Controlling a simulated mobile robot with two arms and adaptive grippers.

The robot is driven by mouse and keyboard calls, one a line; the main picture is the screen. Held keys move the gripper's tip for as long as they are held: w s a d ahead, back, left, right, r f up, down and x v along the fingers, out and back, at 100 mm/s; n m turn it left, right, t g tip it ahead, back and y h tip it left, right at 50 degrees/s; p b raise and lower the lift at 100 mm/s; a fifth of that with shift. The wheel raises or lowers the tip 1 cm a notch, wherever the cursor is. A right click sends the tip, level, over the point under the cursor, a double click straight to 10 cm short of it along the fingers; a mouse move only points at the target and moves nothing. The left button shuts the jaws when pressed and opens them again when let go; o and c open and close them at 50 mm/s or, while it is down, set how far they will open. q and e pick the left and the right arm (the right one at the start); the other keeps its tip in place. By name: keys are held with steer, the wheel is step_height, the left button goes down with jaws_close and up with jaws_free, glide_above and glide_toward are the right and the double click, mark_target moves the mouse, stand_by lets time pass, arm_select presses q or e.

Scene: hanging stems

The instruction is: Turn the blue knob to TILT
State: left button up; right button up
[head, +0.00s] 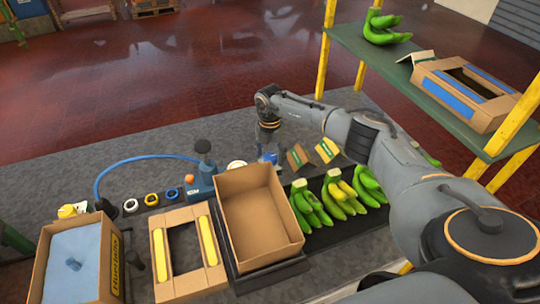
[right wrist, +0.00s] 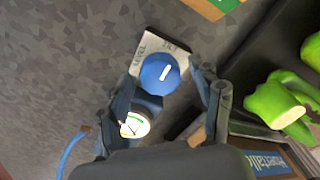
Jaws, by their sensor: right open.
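The blue knob (right wrist: 158,73) shows in the right wrist view on a pale plate (right wrist: 150,44) with dark lettering. One label reads LEVEL; the other, at the right, is partly hidden and looks like TILT. The knob's white pointer mark slants to the upper right, toward the right-hand label. In the head view the knob (head: 270,158) is small, behind the open carton. My right gripper (right wrist: 165,80) is open, its fingers on either side of the knob in the picture; contact cannot be told. It also shows in the head view (head: 268,142). My left gripper is out of view.
A round gauge (right wrist: 134,125) sits close to the knob. An open carton (head: 258,215) stands in front of it, with green bananas (head: 310,205) to the right. A blue pump-like unit (head: 200,182) with a blue hose stands left. A shelf (head: 400,62) rises at the right.

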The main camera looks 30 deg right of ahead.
mark_target(270, 156)
step_height(270, 156, up, 12)
stand_by(0.4)
stand_by(0.4)
